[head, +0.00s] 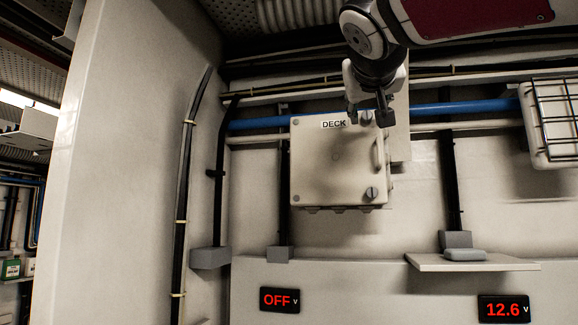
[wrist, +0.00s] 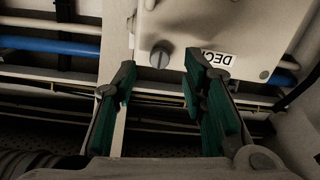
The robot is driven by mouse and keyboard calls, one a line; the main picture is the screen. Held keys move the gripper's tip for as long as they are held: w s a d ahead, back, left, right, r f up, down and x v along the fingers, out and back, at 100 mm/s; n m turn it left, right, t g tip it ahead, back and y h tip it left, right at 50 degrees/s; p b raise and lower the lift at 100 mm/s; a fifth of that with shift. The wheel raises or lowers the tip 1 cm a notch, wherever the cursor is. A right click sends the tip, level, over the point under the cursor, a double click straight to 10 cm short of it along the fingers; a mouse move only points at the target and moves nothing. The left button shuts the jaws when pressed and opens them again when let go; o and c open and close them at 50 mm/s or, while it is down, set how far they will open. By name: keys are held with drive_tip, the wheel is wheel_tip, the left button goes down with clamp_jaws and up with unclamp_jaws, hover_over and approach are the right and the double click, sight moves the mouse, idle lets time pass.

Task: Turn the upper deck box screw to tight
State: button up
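The deck box (head: 335,165) is a pale box with a "DECK" label, fixed on the wall in the head view; it also shows in the wrist view (wrist: 250,30). Its upper screw (wrist: 160,57) is a round grey slotted knob beside the label. In the head view the upper screw (head: 366,117) is close to my fingers. The lower screw (head: 372,193) is at the box's lower right corner. My gripper (head: 368,115) is at the box's upper right corner. In the wrist view my gripper (wrist: 158,75) is open, its green-padded fingers apart, with the screw seen between and beyond the tips.
A handle (head: 378,152) is on the box's right side. Blue pipe (head: 455,107) and pale pipes run behind. A wire cage (head: 555,115) is at right. A small shelf (head: 472,262) holds a grey block. Displays read "OFF" (head: 280,300) and "12.6" (head: 504,309).

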sight(367, 115)
drive_tip(key=shift+x, duration=1.5)
clamp_jaws()
